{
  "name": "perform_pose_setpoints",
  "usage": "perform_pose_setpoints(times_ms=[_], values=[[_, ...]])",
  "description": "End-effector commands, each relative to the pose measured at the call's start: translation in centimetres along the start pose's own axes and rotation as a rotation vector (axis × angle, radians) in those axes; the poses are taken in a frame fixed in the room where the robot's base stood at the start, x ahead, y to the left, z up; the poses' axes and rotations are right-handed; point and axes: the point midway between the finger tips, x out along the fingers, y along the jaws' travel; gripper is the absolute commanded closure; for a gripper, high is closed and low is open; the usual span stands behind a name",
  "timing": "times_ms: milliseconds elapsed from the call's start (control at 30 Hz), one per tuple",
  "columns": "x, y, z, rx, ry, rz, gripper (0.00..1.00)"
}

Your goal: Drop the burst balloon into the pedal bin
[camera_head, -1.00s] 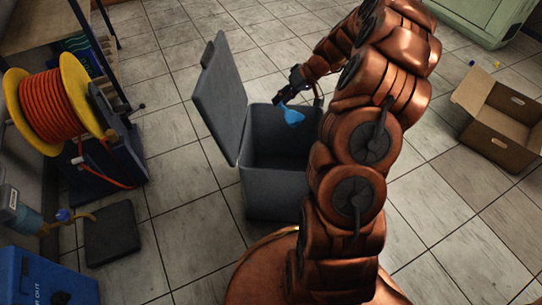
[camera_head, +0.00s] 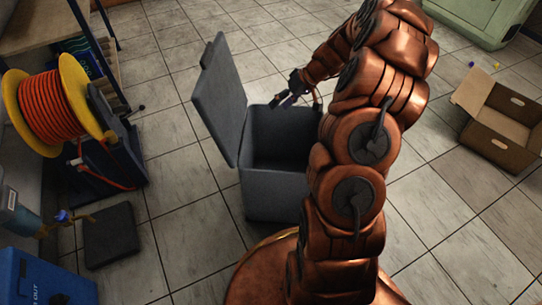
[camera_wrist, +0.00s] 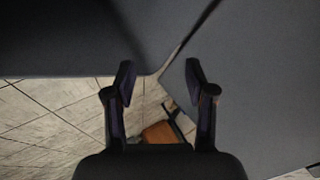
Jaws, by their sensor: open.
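The grey pedal bin (camera_head: 275,190) stands on the tiled floor with its lid (camera_head: 222,98) raised on the left. My gripper (camera_head: 279,101) is over the bin's open top, near its far rim, with its fingers apart and nothing between them. The wrist view shows both fingertips (camera_wrist: 158,83) open and empty, with grey bin surfaces beyond. The burst balloon is not visible in either current view. The inside of the bin is dark, and its bottom is hidden from the head view.
A yellow reel of orange hose (camera_head: 55,105) stands at the left, with a dark flat pad (camera_head: 110,235) on the floor below it. A blue box (camera_head: 45,278) is at the lower left. An open cardboard box (camera_head: 497,125) lies at the right. Floor between is clear.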

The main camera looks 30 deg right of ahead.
Motion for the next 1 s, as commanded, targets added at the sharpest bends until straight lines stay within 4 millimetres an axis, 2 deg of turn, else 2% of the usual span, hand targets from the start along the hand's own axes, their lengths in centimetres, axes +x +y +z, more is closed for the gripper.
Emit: perform_pose_setpoints(times_ms=[133, 267, 500, 700, 833, 1000], values=[[-0.5, 0.0, 0.0, -0.001, 0.001, 0.0, 0.45], [-2.0, 0.0, -0.1, -0.001, 0.002, 0.0, 0.45], [-6.7, 0.1, -0.1, -0.001, 0.005, 0.004, 0.45], [-10.0, 0.1, -0.1, -0.001, 0.003, 0.003, 0.45], [-11.3, 0.0, 0.0, -0.001, 0.001, 0.001, 0.45], [-12.0, 0.0, 0.0, 0.0, 0.001, 0.001, 0.45]])
